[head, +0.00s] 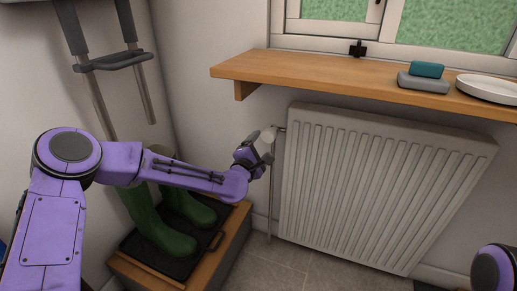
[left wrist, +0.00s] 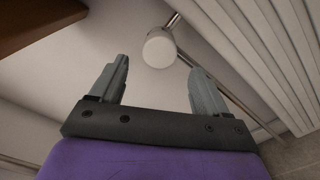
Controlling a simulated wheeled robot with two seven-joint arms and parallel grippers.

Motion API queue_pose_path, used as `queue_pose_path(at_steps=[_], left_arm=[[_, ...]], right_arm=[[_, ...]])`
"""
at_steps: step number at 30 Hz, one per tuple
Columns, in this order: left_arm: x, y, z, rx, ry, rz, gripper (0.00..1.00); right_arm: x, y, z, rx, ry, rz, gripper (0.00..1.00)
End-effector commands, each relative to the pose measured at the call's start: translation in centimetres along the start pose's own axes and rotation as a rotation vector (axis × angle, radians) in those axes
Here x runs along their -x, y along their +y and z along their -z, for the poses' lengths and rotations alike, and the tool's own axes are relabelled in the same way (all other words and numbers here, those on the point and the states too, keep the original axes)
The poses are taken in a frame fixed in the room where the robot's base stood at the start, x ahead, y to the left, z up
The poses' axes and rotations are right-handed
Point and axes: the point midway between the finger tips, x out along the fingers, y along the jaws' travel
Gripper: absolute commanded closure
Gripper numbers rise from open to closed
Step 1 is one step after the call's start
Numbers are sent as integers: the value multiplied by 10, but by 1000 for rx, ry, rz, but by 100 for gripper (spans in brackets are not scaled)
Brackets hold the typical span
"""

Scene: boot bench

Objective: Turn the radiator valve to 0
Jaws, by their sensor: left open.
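The radiator valve (head: 267,135) is a white round knob at the upper left corner of the white radiator (head: 375,185), with a metal stem and a thin pipe running down to the floor. In the left wrist view the knob (left wrist: 159,50) lies just beyond the fingertips, between their lines. My left gripper (head: 259,148) is open and close to the knob; its two grey fingers (left wrist: 158,78) are apart with nothing between them. I cannot make out any numbers on the knob. My right gripper is not in view; only part of my right arm shows at the lower right.
A wooden shelf (head: 310,74) juts out above the valve and radiator, carrying a teal block (head: 427,69), a grey block (head: 422,83) and a white dish (head: 490,87). Green boots (head: 165,236) stand on a black tray on a wooden bench (head: 232,240) below my left arm.

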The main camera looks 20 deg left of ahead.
Motion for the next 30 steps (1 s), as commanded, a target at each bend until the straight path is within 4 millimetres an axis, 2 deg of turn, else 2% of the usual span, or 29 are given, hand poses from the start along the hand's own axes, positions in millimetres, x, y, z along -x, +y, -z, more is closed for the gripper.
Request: queue_pose_path(at_steps=[3,6,18,22,23,26,27,29,30], left_arm=[[17,1,0,1,0,0,24],[23,0,0,0,0,0,24],[23,0,0,-2,0,0,24],[26,-4,3,-131,17,13,24],[32,-16,8,-195,35,45,24],[73,-90,28,-442,70,245,24],[94,-120,38,-532,75,332,24],[128,-161,55,-658,75,462,24],[153,-186,68,-737,71,548,24]], right_arm=[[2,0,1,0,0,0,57],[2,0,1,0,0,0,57],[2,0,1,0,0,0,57],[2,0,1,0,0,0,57],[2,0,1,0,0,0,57],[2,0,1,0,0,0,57],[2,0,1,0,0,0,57],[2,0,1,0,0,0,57],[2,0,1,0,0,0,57]])
